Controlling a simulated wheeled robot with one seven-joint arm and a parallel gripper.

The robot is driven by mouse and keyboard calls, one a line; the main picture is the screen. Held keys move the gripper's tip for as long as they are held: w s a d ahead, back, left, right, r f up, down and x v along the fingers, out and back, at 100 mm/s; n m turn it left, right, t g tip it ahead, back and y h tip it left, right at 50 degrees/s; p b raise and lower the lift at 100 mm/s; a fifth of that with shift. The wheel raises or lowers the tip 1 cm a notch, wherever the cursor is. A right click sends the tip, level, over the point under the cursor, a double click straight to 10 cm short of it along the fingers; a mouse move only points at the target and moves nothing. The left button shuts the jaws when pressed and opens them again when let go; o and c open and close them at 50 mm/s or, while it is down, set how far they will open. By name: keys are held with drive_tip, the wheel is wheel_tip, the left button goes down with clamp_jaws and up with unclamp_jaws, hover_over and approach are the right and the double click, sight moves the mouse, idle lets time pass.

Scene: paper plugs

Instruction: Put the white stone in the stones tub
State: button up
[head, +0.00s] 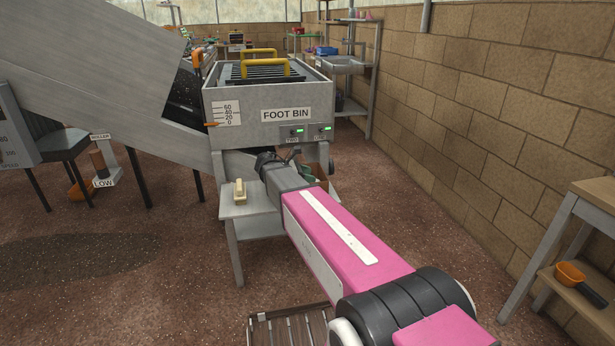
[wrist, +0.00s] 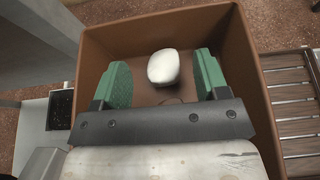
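The white stone (wrist: 163,67) is a rounded pale block in the wrist view. It lies inside a brown open-topped tub (wrist: 88,62), near its far wall. No label shows on the tub, so I cannot tell from writing that it is the stones tub. My gripper (wrist: 161,60) reaches into the tub with its two green fingers apart, one on each side of the stone. A gap shows between the stone and each finger. In the head view my pink arm and the bin hide most of the gripper and the tub, and the stone does not show.
The grey foot bin (head: 264,103) with yellow handles stands right above the gripper area. A small bench (head: 245,208) holds a cream-handled brush (head: 239,192). A slatted rack (wrist: 292,95) lies right of the tub.

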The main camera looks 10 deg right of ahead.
drive_tip(key=shift+r, duration=0.5)
drive_tip(key=v, duration=1.2)
